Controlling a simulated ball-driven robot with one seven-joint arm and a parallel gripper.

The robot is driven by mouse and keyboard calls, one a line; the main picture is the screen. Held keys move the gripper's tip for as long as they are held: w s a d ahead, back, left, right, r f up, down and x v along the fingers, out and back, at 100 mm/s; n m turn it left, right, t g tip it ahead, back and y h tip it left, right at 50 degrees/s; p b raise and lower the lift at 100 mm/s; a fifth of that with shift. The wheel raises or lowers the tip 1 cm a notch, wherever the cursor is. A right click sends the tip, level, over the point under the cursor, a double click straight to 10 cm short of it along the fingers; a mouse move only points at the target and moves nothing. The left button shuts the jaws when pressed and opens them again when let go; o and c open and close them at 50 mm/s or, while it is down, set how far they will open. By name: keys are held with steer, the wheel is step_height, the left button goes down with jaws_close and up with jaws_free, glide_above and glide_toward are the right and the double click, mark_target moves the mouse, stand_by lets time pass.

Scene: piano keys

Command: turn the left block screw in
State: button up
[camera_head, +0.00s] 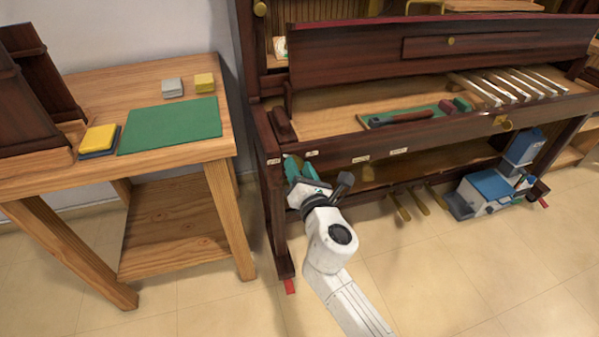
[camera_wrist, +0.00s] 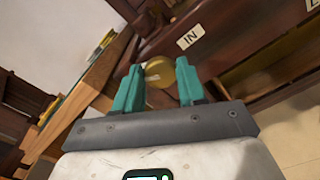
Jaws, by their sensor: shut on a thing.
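The left block screw shows as a round brass knob (camera_wrist: 158,72) in the wrist view, on the dark wood beside a white "IN" label (camera_wrist: 190,38). My gripper (camera_wrist: 159,68) has its two teal fingers on either side of this knob and is shut on it. In the head view my gripper (camera_head: 293,166) is at the left end of the piano's front rail, below the keybed. There the gripper hides the screw. How far the screw is turned in cannot be told.
The dark piano (camera_head: 335,150) has more small labels along its rail and brass pedals (camera_head: 417,201) below. Tools lie on a green mat (camera_head: 450,104) on the keybed. A wooden table (camera_head: 150,72) stands at the left. A blue and white machine (camera_head: 490,190) stands at the right.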

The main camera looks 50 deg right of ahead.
steer(key=m+b, duration=0.1)
steer(key=m, duration=0.3)
steer(key=m+b, duration=0.2)
steer(key=m, duration=0.2)
steer(key=m+b, duration=0.2)
steer(key=m, duration=0.2)
steer(key=shift+d+f+m, duration=0.1)
steer(key=shift+f+m, duration=0.25)
steer(key=shift+m, duration=0.05)
steer(key=m+b, duration=0.4)
steer(key=m, duration=0.4)
steer(key=m+b, duration=0.5)
steer(key=m, duration=0.3)
steer(key=shift+f+m+b, duration=0.2)
steer(key=shift+m+b, duration=0.1)
steer(key=o, duration=1)
steer(key=shift+r, duration=0.15)
